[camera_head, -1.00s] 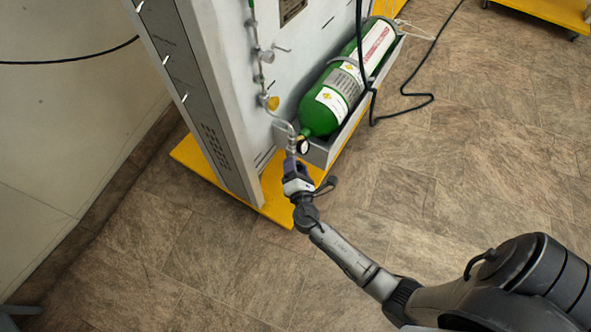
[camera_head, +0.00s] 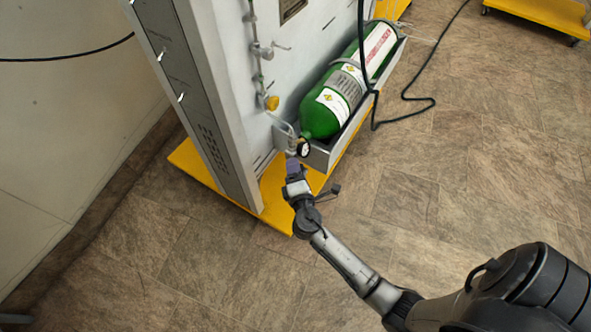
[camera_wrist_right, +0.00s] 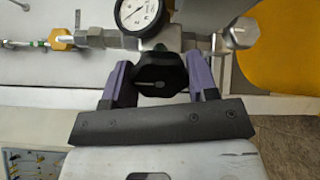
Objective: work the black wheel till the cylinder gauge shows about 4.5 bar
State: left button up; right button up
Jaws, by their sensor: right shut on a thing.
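The black wheel (camera_wrist_right: 160,72) sits in the middle of the right wrist view, below the metal valve fitting (camera_wrist_right: 175,40). My right gripper (camera_head: 292,165) is at the lower end of the pipework; in the wrist view its purple fingers (camera_wrist_right: 161,82) are on both sides of the wheel, shut on it. In the head view the gripper hides the wheel. The round white gauge (camera_wrist_right: 140,12) is just above the wheel, its top cut off and its reading too small to tell. It also shows small in the head view (camera_head: 304,149). My left gripper is out of view.
The green cylinder (camera_head: 322,117) lies in a grey tray (camera_head: 319,155) beside the panel (camera_head: 212,100). A yellow base (camera_head: 275,205) runs under the panel. A black hose (camera_head: 405,121) loops onto the floor.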

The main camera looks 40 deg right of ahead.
jog(key=o, duration=0.9)
jog(key=shift+p+v, duration=1.35)
jog(key=shift+v, duration=5.65)
jog(key=shift+d, duration=0.15)
